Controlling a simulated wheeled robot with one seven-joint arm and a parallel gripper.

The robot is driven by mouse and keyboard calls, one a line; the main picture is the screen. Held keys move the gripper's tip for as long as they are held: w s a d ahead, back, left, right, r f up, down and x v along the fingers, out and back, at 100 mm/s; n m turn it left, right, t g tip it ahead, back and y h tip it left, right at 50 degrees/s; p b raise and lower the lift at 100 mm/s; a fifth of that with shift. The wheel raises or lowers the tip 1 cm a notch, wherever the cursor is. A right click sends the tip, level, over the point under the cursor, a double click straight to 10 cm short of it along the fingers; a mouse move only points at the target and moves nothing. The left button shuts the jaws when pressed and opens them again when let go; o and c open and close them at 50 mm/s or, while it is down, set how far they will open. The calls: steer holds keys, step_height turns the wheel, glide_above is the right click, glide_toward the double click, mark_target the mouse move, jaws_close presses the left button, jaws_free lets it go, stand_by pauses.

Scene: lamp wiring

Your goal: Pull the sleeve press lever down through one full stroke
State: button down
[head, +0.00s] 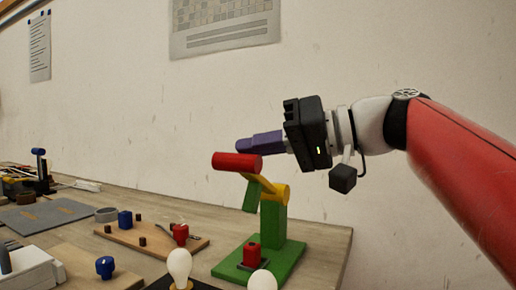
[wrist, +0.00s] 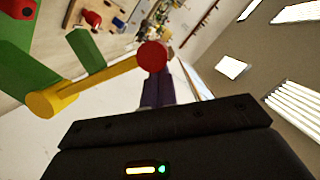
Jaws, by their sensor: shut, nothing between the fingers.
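The sleeve press has a green base (head: 228,264) with a green upright post (head: 272,222). Its yellow lever arm (head: 264,185) slopes up and left from the pivot to a red cylindrical handle (head: 232,161), so the lever stands raised. My gripper (head: 243,146) has purple fingers, shut and empty, right at the upper side of the red handle. In the wrist view the round end of the red handle (wrist: 152,56) covers the fingertips; the purple fingers (wrist: 160,93) show just below it. I cannot tell whether they touch the handle.
A red knobbed block (head: 250,256) sits on the press base. White bulbs (head: 179,264) stand at the front. A wooden board (head: 150,235) with blue and red pieces lies left of the press. The table's right edge is close to the press; the wall rises behind.

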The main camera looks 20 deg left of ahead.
mark_target(255, 193)
steer(key=s+f+n+t+b, duration=0.1)
steer(key=s+f+n+b, duration=0.2)
steer(key=f+b, duration=0.3)
steer(key=n+b, duration=0.1)
steer(key=b, duration=0.2)
steer(key=shift+s+a+f+t+h, duration=0.15)
steer(key=shift+s+f+t+h, duration=0.15)
steer(key=shift+f+t, duration=0.1)
steer(key=shift+b, duration=0.3)
steer(key=shift+r, duration=0.1)
